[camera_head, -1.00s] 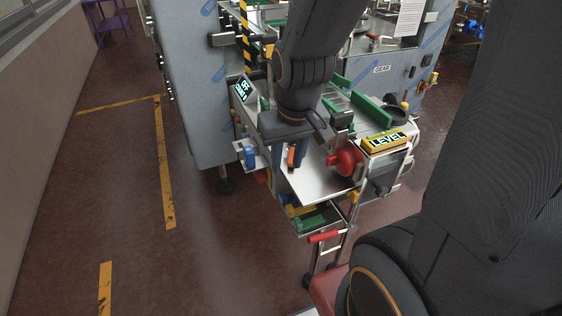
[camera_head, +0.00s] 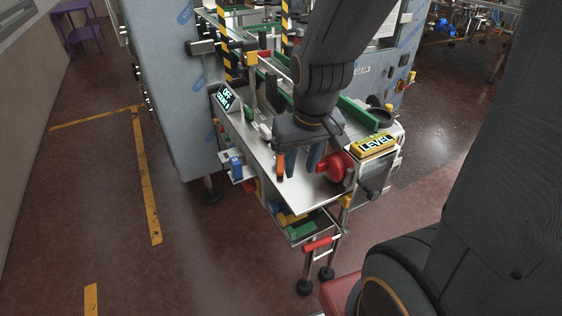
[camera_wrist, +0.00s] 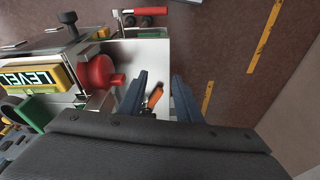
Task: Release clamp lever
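A small orange lever (camera_head: 280,167) with a dark end stands over the metal plate at the front of the machine. I take it for the clamp lever; its base is hidden. In the wrist view the orange lever (camera_wrist: 154,98) lies tilted in the gap between my fingers, nearer the left one. My gripper (camera_head: 303,165) points down over the plate with its two blue-grey fingers apart. In the wrist view my gripper (camera_wrist: 160,76) is open, and I see no finger clearly touching the lever.
A red round knob (camera_head: 333,168) is close right of my fingers. Beyond it is a yellow LEVEL block (camera_head: 374,146). A blue part (camera_head: 236,166) is at the plate's left, and a tray with green and yellow parts (camera_head: 299,230) hangs below. Open floor lies left.

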